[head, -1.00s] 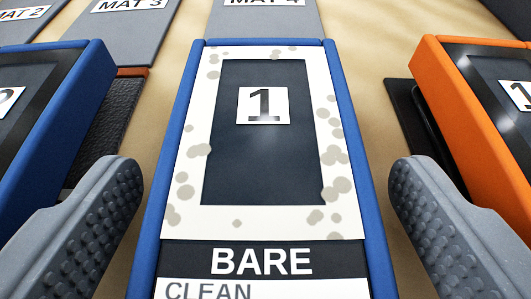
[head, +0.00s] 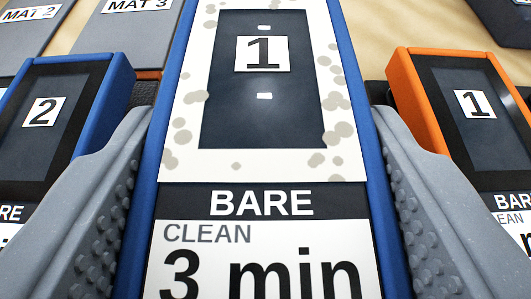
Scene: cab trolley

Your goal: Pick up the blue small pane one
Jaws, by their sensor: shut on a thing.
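The blue small pane one (head: 259,199) fills the middle of the view. It has a blue frame, a speckled white border around a dark window, a "1" label and the words "BARE", "CLEAN" and "3 min". My gripper (head: 262,185) is shut on it, with one grey studded finger against each blue side edge. The pane's lower end runs out of the picture.
A blue-framed pane labelled 2 (head: 88,92) stands close on the left. An orange-framed pane labelled 1 (head: 440,80) stands close on the right. Grey mats marked MAT 2 (head: 28,35) and MAT 3 (head: 135,28) lie behind on the tan surface.

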